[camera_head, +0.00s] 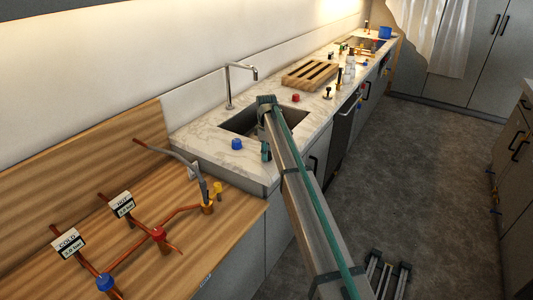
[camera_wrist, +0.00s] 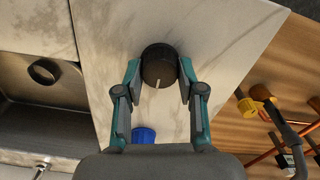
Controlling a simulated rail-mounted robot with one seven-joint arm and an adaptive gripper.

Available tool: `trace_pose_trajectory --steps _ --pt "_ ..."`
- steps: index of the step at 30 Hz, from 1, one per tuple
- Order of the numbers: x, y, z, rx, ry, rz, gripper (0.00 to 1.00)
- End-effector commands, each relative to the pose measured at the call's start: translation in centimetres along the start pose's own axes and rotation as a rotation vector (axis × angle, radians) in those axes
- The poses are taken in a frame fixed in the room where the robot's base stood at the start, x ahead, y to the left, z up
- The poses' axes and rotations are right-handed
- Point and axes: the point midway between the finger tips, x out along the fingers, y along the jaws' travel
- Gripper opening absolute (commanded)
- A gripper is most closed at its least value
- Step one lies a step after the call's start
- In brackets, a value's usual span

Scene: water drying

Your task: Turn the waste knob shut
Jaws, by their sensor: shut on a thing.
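A round black knob (camera_wrist: 158,66) with a white pointer line stands on the marble counter (camera_wrist: 200,25) beside the sink. In the wrist view its line points down the picture, towards my palm and slightly left. I take it for the waste knob; no label shows. My gripper (camera_wrist: 159,70) is shut on it, one finger on its left side and one on its right. In the head view my gripper (camera_head: 265,151) is low over the counter at the sink's front edge, and the knob is hidden there.
The sink (camera_wrist: 40,75) with its round drain (camera_wrist: 44,71) lies left in the wrist view. A blue knob (camera_head: 237,144) and a red knob (camera_head: 296,97) stand on the counter. Copper pipes (camera_head: 132,250) and a yellow fitting (camera_head: 217,188) are on the wooden top.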

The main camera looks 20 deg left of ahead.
Motion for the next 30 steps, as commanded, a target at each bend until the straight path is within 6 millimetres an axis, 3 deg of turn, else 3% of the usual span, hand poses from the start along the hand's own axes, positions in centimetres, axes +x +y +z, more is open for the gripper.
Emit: trace_pose_trajectory --steps 6,7,11,23,30 --pt "-0.1 0.1 -0.1 -0.002 0.001 0.002 0.04" --pt "-0.1 0.1 -0.1 -0.001 0.001 0.002 0.43" --pt "-0.1 0.0 -0.1 -0.001 0.001 0.001 0.64" --pt "-0.5 0.0 0.0 0.001 0.001 0.001 0.64" --pt "-3.8 0.1 -0.1 0.000 0.001 0.002 0.64"
